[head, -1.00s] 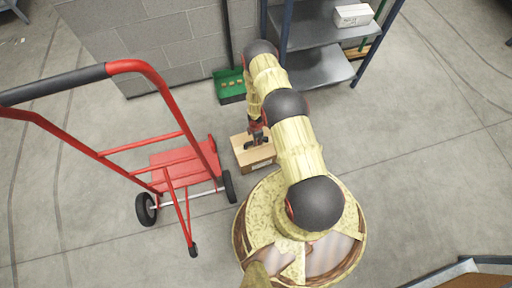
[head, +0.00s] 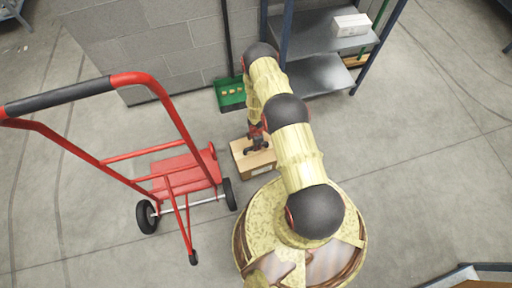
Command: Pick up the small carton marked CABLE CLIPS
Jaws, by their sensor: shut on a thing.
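A small brown carton (head: 242,163) is beside the red hand truck, in front of my base. A pale label shows on its near side, but its print is too small to read. My gripper (head: 258,147) points down at the top of this carton and is shut on it. My own arm hides part of the carton's far right side. I cannot tell whether the carton rests on the floor or hangs just above it.
A red hand truck (head: 184,172) stands close on the left. A green dustpan (head: 230,98) with small bits in it lies by the block wall (head: 165,50). A metal shelf (head: 322,76) holding a white box (head: 351,24) stands behind.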

